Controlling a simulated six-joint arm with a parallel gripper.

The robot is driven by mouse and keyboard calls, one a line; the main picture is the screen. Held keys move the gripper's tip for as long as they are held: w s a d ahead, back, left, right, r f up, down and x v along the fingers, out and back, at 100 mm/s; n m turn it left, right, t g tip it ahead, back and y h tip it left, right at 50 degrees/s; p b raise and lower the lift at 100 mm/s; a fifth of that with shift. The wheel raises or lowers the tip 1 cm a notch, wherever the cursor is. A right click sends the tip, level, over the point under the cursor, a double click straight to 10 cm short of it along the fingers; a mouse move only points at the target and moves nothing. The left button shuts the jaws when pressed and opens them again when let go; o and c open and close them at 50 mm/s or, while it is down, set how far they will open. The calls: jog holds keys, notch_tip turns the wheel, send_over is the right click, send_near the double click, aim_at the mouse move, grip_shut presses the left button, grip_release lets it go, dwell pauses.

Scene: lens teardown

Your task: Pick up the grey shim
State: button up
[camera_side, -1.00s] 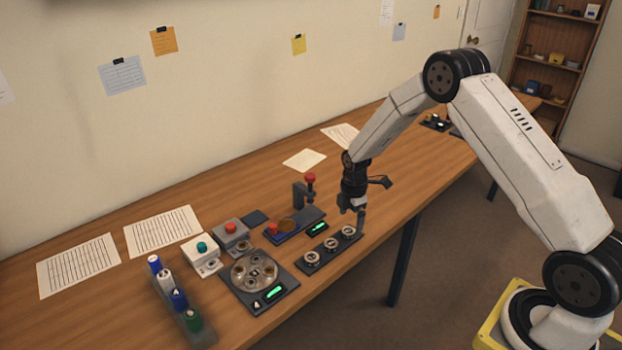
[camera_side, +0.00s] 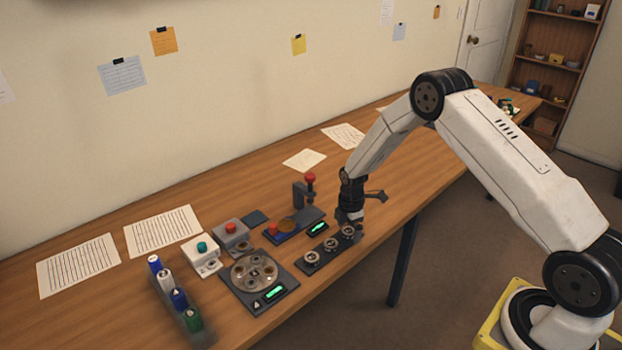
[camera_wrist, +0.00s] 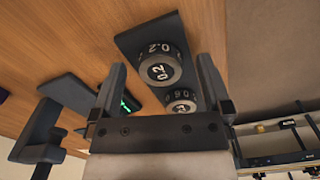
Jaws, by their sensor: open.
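Three small round pieces with pale tops stand in a row on a dark tray (camera_side: 322,262): a front-left one (camera_side: 311,257), a middle one (camera_side: 330,244) and a far-right one (camera_side: 348,231). I cannot tell by colour which is the grey shim. My gripper (camera_side: 349,219) is just above the far-right piece. In the wrist view, the open fingers of my gripper (camera_wrist: 160,63) frame two dark-sided pieces with grey tops. One piece (camera_wrist: 160,68) is marked 0.2; the other (camera_wrist: 180,104) is partly hidden by the gripper. The tray's bare end (camera_wrist: 130,42) shows there too.
A small green-lit display (camera_side: 318,228) sits just left of the tray, with a red-knobbed press (camera_side: 299,200) behind it. A round plate fixture (camera_side: 254,272) is to the left. The table's front edge runs close by the tray. Bare wood lies right of the press.

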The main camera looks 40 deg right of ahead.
jog(key=c, duration=1.3)
jog(key=shift+r, duration=0.15)
jog(key=shift+r, duration=0.8)
jog(key=shift+s+a+r, duration=0.45)
jog(key=shift+s+r, duration=1.4)
jog(key=shift+s, duration=0.45)
jog(key=shift+s+a+r, duration=0.4)
jog(key=shift+s+r, duration=1.45)
jog(key=shift+s, duration=0.4)
jog(key=shift+s+a+r, duration=0.45)
jog(key=shift+s+r, duration=1.4)
jog(key=shift+s, duration=0.45)
jog(key=shift+w, duration=0.1)
